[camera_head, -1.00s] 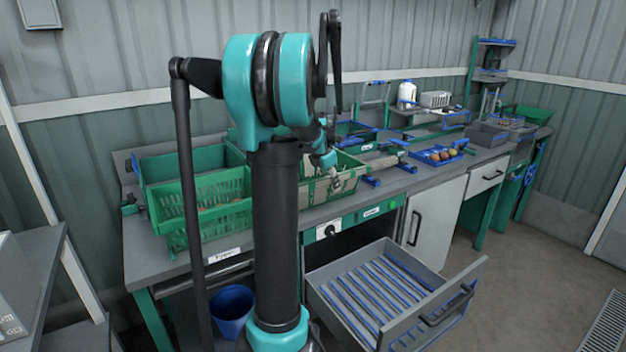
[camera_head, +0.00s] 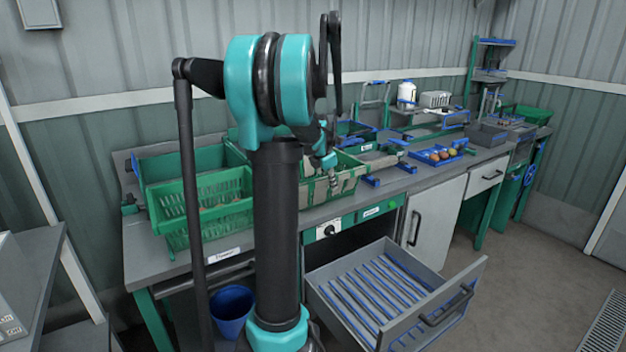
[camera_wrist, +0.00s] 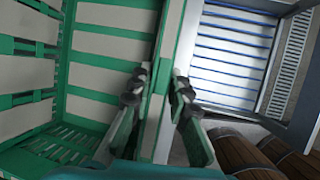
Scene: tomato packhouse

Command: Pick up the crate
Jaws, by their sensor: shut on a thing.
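The crate (camera_head: 348,168) is green with beige slatted panels and stands on the grey bench, partly hidden behind my arm's column in the head view. In the wrist view, its near wall (camera_wrist: 170,60) runs up between my fingers, and its slatted inside lies to the left. My gripper (camera_wrist: 160,88) is shut on this wall, one finger on each side. In the head view my gripper (camera_head: 333,178) is small at the crate's front rim. I cannot tell whether the crate is clear of the bench.
A green basket (camera_head: 205,205) stands left of my column on the bench (camera_head: 170,262). A grey drawer (camera_head: 375,290) with blue slats hangs open below the front edge. A blue tray (camera_head: 437,156) with round produce lies right. Brown wooden-looking rounded things (camera_wrist: 240,148) show in the wrist view.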

